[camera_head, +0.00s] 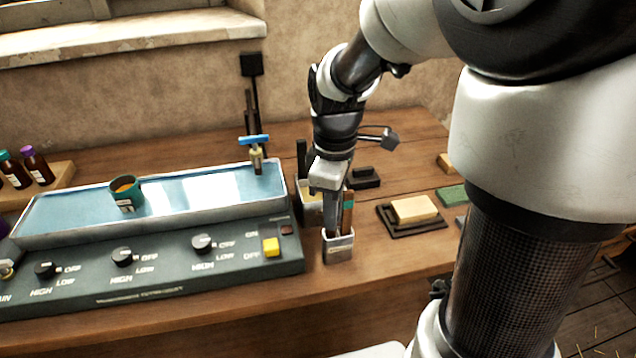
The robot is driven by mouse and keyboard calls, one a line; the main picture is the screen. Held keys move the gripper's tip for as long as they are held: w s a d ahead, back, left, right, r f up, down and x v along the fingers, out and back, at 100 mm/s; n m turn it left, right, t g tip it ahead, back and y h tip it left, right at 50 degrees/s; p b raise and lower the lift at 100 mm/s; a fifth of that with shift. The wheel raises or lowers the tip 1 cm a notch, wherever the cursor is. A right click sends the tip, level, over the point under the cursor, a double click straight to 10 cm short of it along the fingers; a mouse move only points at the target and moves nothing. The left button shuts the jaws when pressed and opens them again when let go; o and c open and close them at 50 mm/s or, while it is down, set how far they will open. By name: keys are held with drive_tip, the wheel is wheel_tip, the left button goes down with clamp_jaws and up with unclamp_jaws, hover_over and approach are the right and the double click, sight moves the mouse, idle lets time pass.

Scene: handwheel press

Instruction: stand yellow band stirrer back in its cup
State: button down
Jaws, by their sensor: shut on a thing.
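My gripper (333,222) points down over a small pale square cup (339,249) with a dark label, near the front of the table. Its fingers are shut at the cup's mouth. What they hold is mostly hidden behind them, and I cannot make out a yellow band. A brown stick with a teal band (348,200) stands upright beside the fingers, its lower end at the cup. I cannot tell how deep anything held reaches into the cup.
A pale container (310,212) stands close behind the gripper. The heated bath (150,240) with knobs and a yellow switch (271,247) is at left, holding a teal cup (126,194). A tan block (414,209) on a dark tray lies right. The table front right is clear.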

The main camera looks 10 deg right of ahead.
drive_tip(key=c, duration=1.8)
unclamp_jaws()
wheel_tip(320, 180, up, 17)
drive_tip(key=p, duration=0.4)
drive_tip(key=s+r+m+t+p, duration=0.5)
drive_tip(key=s+r+m+p, duration=0.4)
drive_tip(key=s+m, duration=0.2)
drive_tip(key=shift+s+m+t+p, duration=0.3)
drive_tip(key=shift+s+m+p, duration=0.1)
drive_tip(key=shift+m, duration=0.1)
